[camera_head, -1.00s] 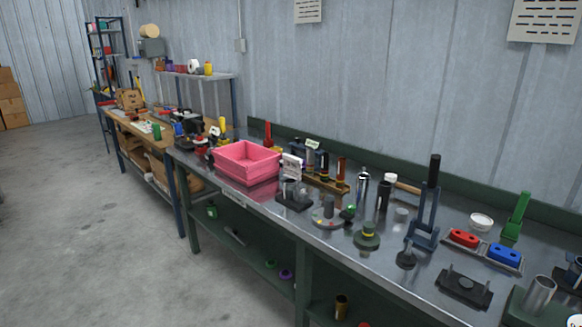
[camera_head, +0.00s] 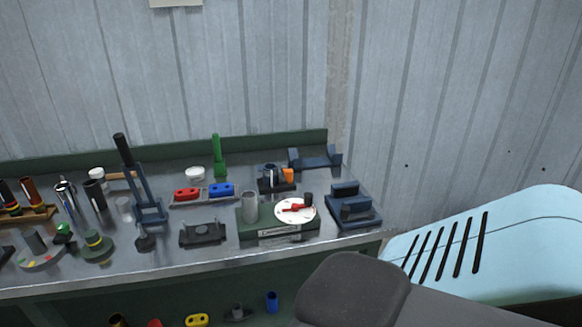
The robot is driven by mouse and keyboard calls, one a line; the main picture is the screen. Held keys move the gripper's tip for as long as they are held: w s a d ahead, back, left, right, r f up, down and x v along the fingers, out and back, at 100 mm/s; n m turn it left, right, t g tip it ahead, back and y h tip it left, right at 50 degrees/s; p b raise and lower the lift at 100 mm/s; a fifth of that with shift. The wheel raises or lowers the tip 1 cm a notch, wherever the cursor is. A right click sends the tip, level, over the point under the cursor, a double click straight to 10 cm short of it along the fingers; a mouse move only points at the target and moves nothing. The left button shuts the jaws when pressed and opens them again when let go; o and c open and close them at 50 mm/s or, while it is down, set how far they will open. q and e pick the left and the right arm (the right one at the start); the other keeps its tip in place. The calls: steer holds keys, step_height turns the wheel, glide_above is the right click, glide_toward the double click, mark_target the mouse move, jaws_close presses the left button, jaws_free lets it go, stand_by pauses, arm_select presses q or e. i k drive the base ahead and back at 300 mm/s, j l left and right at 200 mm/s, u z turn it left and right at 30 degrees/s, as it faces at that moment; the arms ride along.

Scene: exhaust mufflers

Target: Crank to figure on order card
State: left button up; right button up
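A green device (camera_head: 250,227) stands near the front edge of the bench, right of centre. It carries an upright grey metal cylinder (camera_head: 249,206) on its left. On its right is a white round dial (camera_head: 287,216) with a red pointer or arm (camera_head: 294,208) and a small dark knob (camera_head: 308,198). A label plate (camera_head: 280,231) on its front is too small to read. No order card can be made out; a pale sheet (camera_head: 176,2) on the wall is cut off by the top edge. Neither gripper shows.
The metal bench (camera_head: 190,257) is crowded. A dark blue fixture (camera_head: 352,208) stands right of the dial, a black clamp block (camera_head: 203,233) to its left. Behind are red (camera_head: 187,193) and blue (camera_head: 222,190) blocks. A tall lever press (camera_head: 140,180) stands further left.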

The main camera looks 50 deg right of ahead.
mark_target(308, 199)
steer(key=z, duration=1.55)
